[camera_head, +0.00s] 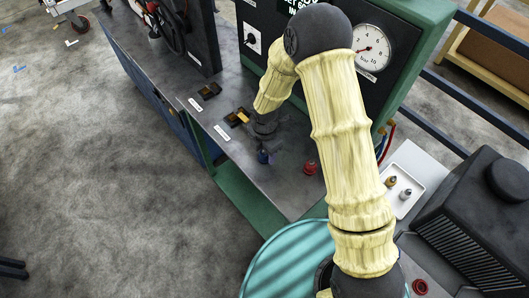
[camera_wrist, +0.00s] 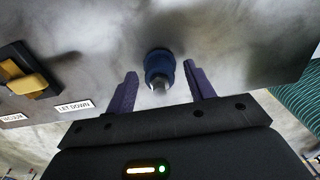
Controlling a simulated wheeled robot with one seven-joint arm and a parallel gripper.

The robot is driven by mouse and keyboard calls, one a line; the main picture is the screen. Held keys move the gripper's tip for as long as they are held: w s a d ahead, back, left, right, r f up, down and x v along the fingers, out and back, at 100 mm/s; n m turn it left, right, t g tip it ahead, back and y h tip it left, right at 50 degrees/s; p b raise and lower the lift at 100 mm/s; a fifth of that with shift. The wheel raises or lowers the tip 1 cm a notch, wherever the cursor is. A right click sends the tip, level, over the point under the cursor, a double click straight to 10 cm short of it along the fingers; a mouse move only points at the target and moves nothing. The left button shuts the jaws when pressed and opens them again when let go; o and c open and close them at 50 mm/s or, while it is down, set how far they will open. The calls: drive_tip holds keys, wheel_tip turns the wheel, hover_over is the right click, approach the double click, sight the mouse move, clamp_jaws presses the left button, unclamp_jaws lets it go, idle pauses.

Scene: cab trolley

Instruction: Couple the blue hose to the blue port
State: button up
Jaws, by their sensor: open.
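A blue-collared fitting with a metal tip, which looks like the blue port (camera_head: 263,157), stands on the grey bench top near its front edge. In the wrist view this blue fitting (camera_wrist: 158,66) is in the middle, in line with the gap between my fingers. My gripper (camera_wrist: 161,76) is open, with one finger to each side of the fitting in the picture and nothing clamped. I cannot tell how far apart in depth they are. In the head view my gripper (camera_head: 268,143) is just above the fitting, partly hidden by my arm. A thin blue hose (camera_head: 386,143) shows beside the panel.
A red fitting (camera_head: 310,168) stands right of the blue one. Black-and-yellow levers (camera_head: 238,117) with labels are to the left. The gauge panel (camera_head: 375,50) rises behind. A white tray (camera_head: 413,172) with two small fittings and a dark ribbed box (camera_head: 480,215) are at right.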

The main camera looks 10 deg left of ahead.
clamp_jaws()
drive_tip(key=shift+r+p, duration=2.45)
drive_tip(key=shift+r, duration=0.6)
